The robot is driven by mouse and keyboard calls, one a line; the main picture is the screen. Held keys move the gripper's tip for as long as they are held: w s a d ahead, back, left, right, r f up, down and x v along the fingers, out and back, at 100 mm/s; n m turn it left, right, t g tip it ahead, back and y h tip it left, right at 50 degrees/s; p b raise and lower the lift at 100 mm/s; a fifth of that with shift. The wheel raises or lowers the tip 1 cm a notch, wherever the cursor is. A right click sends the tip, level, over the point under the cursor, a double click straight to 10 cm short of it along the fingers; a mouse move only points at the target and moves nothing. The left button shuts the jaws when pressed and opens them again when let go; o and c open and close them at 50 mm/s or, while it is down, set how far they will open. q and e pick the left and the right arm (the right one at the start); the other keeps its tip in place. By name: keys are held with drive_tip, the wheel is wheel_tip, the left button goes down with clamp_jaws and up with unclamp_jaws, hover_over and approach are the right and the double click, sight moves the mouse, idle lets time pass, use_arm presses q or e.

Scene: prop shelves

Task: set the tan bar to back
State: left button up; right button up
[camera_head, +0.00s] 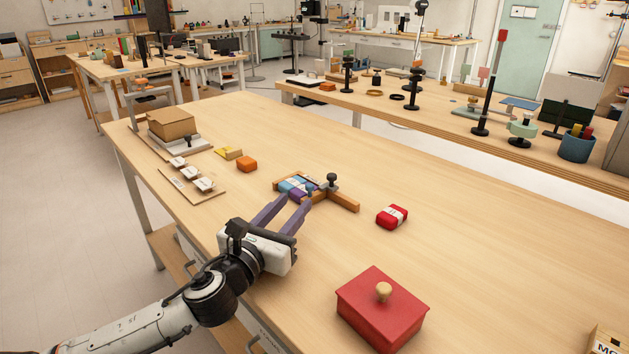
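A small wooden fixture (345,201) lies mid-table, with a tan-brown bar running toward the lower right and a black knob (332,179) standing on it. I cannot tell clearly which piece of the fixture slides. Light blue and purple packs (296,184) sit in its left part. My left gripper (296,201) reaches in from the lower left. Its two purple fingers are apart, with their tips at the near side of the fixture, beside a small blue knob (309,191). I see nothing held between them. The fingers partly hide the fixture's near side. My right gripper is out of view.
A red-and-white pack (392,217) lies right of the fixture. A red lidded box (381,312) stands nearer. Orange (247,164) and yellow (229,153) blocks, a board with white pieces (193,184) and a cardboard box (171,124) are farther left. The table's right side is mostly clear.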

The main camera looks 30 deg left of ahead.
sight(308, 187)
use_arm(q)
drive_tip(key=w, duration=0.9)
drive_tip(key=shift+w+a+b, duration=0.1)
drive_tip(key=shift+a+b, duration=0.15)
drive_tip(key=shift+b, duration=0.15)
clamp_jaws()
